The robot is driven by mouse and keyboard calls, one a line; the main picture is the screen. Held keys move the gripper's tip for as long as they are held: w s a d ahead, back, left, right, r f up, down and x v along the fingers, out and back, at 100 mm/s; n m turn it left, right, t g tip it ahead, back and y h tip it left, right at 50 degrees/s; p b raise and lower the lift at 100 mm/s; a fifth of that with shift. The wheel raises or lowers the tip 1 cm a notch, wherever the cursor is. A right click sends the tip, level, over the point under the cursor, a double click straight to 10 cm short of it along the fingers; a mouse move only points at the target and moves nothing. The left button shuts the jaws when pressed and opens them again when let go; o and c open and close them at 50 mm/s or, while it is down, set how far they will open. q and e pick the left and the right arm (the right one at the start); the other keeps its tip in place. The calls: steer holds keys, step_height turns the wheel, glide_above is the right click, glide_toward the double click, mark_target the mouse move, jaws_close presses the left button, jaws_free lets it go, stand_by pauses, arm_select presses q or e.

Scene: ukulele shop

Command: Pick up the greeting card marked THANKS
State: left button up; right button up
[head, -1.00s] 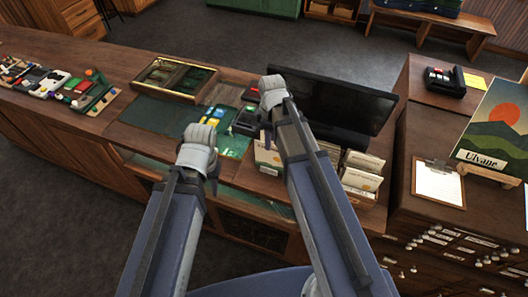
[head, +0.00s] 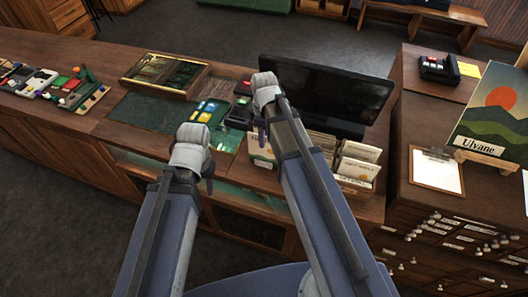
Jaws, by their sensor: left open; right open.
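Cream cards stand in a box (head: 357,166) on the counter, right of my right forearm. More pale cards (head: 261,148) show left of that forearm, which hides the middle of the row. I cannot read THANKS on any card from here. My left gripper (head: 192,137) is open and empty above the front part of the counter, left of the cards. My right gripper (head: 265,84) is open and empty, in front of the monitor's left end and beyond the cards. The fingers of both are partly hidden by their own wrists.
A black monitor (head: 328,97) stands behind the cards. A dark card terminal (head: 240,114) and a green mat (head: 140,112) lie to the left, with a framed display case (head: 165,73). A clipboard (head: 436,171) and a landscape picture (head: 497,115) are on the right cabinet.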

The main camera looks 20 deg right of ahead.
mark_target(264, 151)
step_height(264, 151, down, 5)
steer(key=b, duration=0.4)
steer(key=shift+b, duration=0.3)
jaws_close()
